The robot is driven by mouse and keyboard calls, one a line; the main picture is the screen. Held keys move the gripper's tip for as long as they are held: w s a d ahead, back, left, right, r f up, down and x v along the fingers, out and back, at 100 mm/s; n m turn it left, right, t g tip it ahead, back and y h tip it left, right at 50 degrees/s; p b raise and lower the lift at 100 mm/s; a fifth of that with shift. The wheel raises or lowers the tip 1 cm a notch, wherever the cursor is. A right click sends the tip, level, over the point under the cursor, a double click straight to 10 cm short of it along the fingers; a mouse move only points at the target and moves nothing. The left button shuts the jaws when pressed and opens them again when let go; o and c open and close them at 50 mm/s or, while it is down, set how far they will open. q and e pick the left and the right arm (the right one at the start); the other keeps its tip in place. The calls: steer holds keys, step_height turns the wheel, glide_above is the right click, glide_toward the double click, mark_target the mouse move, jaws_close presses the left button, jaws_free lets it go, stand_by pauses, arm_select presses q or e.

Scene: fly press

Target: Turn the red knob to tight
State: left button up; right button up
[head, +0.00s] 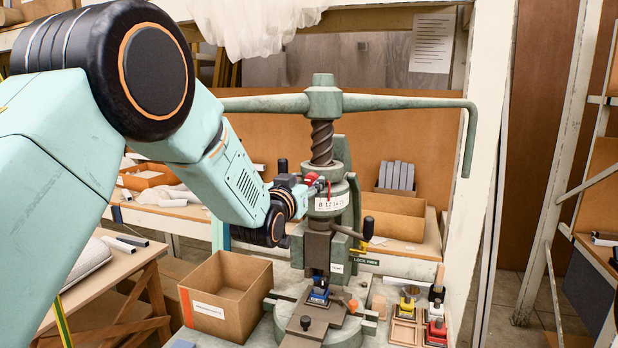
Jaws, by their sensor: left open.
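A green fly press (327,105) stands on the bench with a long bar across its top and a thick screw. The red knob (312,178) shows small at the left side of the press head, beside a white numbered band. My left gripper (304,188) comes in from the left and is open, its fingertips close to the red knob. The fingers partly cover the knob, and I cannot tell whether they touch it. Its turn position and any tight mark are too small to read. My right gripper is not in view.
An open cardboard box (226,290) stands left of the press base. A yellow and black handle (367,229) and a label reading LOCK FREE (365,261) are right of the screw. Several small stamps, one red (437,331), stand in wooden trays at the right.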

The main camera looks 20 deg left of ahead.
mark_target(313, 178)
arm_select(q)
steer(key=shift+w+d+r, duration=0.1)
steer(key=shift+w+d, duration=0.1)
steer(key=shift+w, duration=0.5)
steer(key=shift+w+d, duration=0.1)
steer(key=shift+w, duration=0.5)
steer(key=shift+s, duration=0.25)
steer(key=shift+c, duration=1.3)
steer(key=c, duration=0.3)
jaws_close()
